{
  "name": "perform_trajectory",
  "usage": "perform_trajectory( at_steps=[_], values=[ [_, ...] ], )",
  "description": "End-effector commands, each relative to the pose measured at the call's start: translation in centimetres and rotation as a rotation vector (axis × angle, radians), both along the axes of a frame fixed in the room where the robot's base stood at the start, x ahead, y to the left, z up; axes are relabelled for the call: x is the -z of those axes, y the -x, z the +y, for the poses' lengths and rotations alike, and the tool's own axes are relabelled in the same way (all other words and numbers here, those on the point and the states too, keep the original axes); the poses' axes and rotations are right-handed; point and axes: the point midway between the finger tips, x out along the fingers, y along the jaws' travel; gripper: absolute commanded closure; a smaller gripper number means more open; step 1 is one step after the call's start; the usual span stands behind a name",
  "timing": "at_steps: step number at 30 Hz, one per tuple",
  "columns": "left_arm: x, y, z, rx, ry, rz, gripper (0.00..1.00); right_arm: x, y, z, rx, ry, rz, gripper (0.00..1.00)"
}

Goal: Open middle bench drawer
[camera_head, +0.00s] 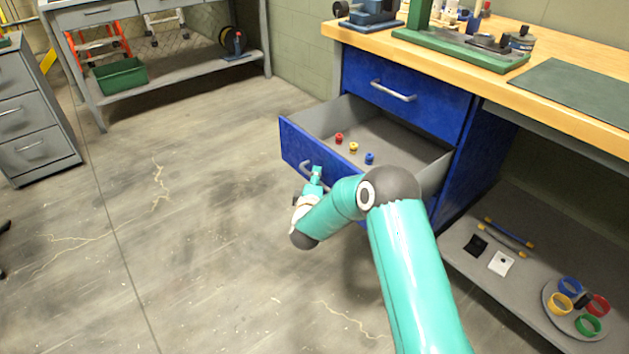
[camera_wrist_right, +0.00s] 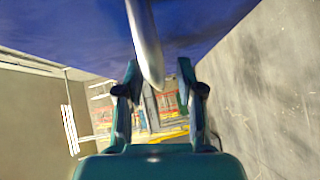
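The blue middle bench drawer (camera_head: 294,144) stands pulled out from the workbench, its grey inside showing in the head view. Its metal handle (camera_head: 305,168) is on the blue front. My right gripper (camera_head: 316,175) is at this handle, with the arm reaching in from below. In the right wrist view, the handle bar (camera_wrist_right: 145,40) runs between the two fingers of my right gripper (camera_wrist_right: 158,78). The fingers are apart, with a gap showing on the right side of the bar. The lower part of the drawer front is partly hidden by my right arm. My left gripper is not in view.
Red (camera_head: 339,138), yellow (camera_head: 354,147) and blue (camera_head: 370,158) small parts lie in the drawer. A shut blue drawer (camera_head: 405,95) is above it. A lower shelf (camera_head: 470,258) holds a tray of coloured rings (camera_head: 549,292). The floor (camera_head: 200,230) at left is clear.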

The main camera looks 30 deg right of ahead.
Motion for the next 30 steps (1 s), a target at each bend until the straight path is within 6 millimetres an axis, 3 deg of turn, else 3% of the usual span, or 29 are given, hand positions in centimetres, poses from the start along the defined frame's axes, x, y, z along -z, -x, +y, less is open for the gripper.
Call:
perform_trajectory(
  at_steps=[1,8,20,27,30],
  values=[
    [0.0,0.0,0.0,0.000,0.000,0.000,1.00,0.0,0.0,0.0,0.000,0.000,0.000,0.63],
    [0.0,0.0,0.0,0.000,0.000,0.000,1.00,0.0,0.0,0.0,0.001,0.000,0.000,1.00],
    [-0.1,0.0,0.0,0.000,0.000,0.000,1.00,0.1,0.1,0.2,-0.001,-0.002,0.004,1.00],
    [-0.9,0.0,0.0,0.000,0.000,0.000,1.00,0.1,0.3,3.7,-0.004,-0.003,0.006,1.00],
    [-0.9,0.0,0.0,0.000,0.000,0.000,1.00,0.2,0.5,4.2,-0.001,-0.002,0.006,1.00]
  ],
)
